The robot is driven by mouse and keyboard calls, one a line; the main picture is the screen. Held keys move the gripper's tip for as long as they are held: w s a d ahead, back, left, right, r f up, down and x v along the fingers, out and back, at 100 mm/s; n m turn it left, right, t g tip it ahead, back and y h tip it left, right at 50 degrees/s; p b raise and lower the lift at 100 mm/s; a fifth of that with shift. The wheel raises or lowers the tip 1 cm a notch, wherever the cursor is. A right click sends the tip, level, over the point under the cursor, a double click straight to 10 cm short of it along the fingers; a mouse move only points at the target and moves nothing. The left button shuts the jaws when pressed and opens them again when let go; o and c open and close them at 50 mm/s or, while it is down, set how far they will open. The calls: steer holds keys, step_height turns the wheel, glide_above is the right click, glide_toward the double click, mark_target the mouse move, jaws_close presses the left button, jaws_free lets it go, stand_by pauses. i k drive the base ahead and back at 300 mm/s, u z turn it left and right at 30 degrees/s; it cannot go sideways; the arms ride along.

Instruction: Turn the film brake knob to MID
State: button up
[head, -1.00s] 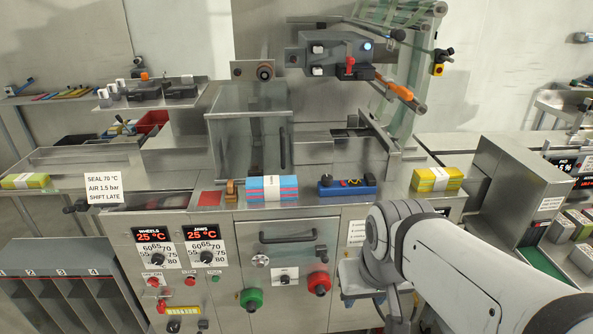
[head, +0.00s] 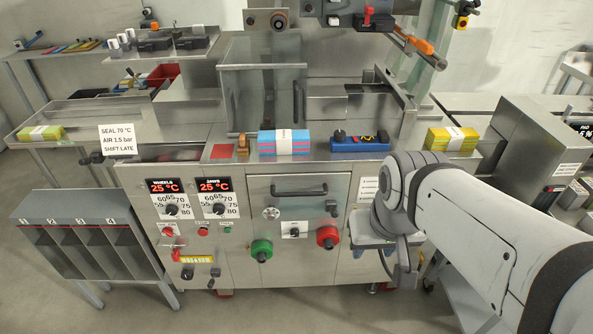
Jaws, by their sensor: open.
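No label for a film brake knob or a MID mark can be read in the head view. A small black knob (head: 294,231) sits on a white plate in the grey front panel, between a green round knob (head: 261,250) and a red round knob (head: 327,237). Another round knob (head: 279,21) is on a plate at the top of the machine. I cannot tell which is the film brake. My gripper (head: 405,275) hangs at the end of my white arm, right of the panel. It is open, apart from the knobs, and its fingertips are hard to make out.
Two temperature dials (head: 171,210) (head: 219,209) read 25 °C on the left panel. Cloth packs (head: 285,142) and a blue tool block (head: 360,144) lie on the ledge above. A slotted grey bin (head: 85,222) stands at the left. The floor in front is clear.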

mark_target(295, 232)
steer(key=z, duration=1.8)
steer(key=k, duration=1.5)
steer(key=u, duration=1.65)
steer(key=i, duration=1)
steer(key=u, duration=0.05)
